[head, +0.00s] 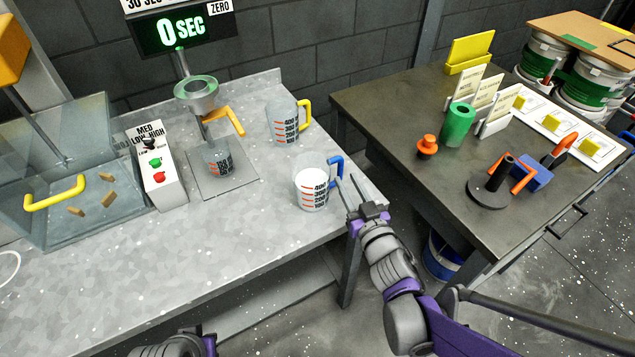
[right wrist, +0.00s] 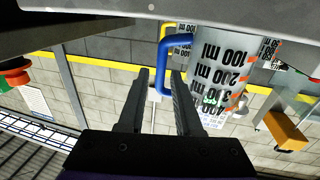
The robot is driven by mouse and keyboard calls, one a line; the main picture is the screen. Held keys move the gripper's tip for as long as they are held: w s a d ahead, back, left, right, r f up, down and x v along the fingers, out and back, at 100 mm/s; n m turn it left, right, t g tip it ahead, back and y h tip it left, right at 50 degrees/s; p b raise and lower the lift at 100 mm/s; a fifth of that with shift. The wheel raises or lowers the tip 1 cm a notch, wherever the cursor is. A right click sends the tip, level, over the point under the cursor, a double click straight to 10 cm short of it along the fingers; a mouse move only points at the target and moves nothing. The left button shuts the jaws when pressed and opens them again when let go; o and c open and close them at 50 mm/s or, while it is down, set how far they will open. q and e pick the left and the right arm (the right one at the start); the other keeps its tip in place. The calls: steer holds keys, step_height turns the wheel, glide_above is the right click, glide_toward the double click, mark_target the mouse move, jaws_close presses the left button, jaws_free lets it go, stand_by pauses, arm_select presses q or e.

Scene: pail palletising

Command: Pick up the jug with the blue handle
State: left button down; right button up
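The jug with the blue handle (head: 312,190) stands upright near the right edge of the grey bench, with white contents and orange and black markings. Its blue handle (head: 336,178) points right, toward my right gripper (head: 347,180). That gripper is open, its fingertips close beside the handle. In the right wrist view the jug (right wrist: 225,65) appears upside down, and the blue handle (right wrist: 163,70) shows between the two spread fingers (right wrist: 160,75); contact cannot be told. Part of my left arm shows at the bottom of the head view; its gripper is out of view.
A yellow-handled jug (head: 282,122) stands behind on the bench (head: 240,235). Another jug (head: 219,160) with an orange handle is under the dispenser (head: 197,95). A control box (head: 158,170) is at left. A dark table (head: 390,95) stands right, across a gap.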

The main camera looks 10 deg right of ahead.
mark_target(341, 172)
steer(key=w, duration=0.2)
steer(key=w+a, duration=0.1)
steer(key=w, duration=0.2)
jaws_close()
stand_by(1.4)
